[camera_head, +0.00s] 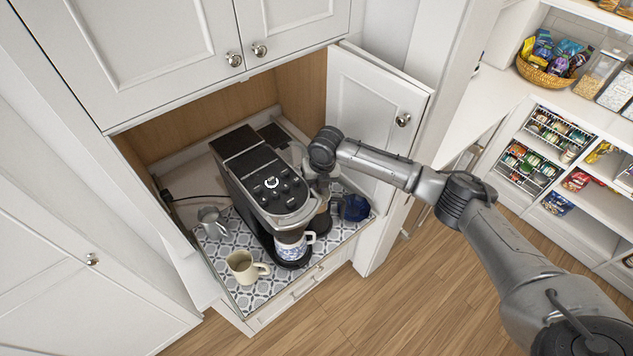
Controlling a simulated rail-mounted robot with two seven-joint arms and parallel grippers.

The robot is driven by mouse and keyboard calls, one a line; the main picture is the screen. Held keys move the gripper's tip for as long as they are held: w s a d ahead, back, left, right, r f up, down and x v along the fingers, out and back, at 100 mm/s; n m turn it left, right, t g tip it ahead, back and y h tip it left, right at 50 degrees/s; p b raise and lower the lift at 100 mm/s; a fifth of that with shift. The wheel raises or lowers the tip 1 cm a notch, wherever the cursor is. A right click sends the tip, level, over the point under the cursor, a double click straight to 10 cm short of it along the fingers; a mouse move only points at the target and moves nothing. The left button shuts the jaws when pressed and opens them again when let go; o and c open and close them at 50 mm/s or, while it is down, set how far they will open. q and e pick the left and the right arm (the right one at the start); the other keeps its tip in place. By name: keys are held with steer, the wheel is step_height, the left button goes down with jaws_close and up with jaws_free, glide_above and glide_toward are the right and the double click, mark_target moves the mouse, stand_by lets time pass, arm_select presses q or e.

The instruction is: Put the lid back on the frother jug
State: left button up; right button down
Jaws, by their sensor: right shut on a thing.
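The dark frother jug (321,224) stands at the right side of the black coffee machine (262,180), on the patterned mat. My right gripper (322,196) points down just above the jug, close against the machine's right side. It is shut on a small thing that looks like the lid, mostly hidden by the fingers. I cannot tell whether the lid touches the jug's rim. My left gripper is not in view.
A blue-and-white cup (290,246) stands under the machine's spout. A cream mug (243,267) and a small metal pitcher (211,222) stand to the left. A dark blue vessel (355,208) is right of the jug, near the open cabinet door (372,110).

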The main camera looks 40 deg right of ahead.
steer(key=shift+p, duration=0.3)
stand_by(0.6)
steer(key=c, duration=0.9)
jaws_free()
steer(key=shift+c, duration=0.2)
steer(key=o, duration=0.4)
steer(key=shift+o, duration=0.3)
steer(key=shift+r, duration=0.1)
steer(key=shift+r+p, duration=3.3)
steer(key=shift+r, duration=0.1)
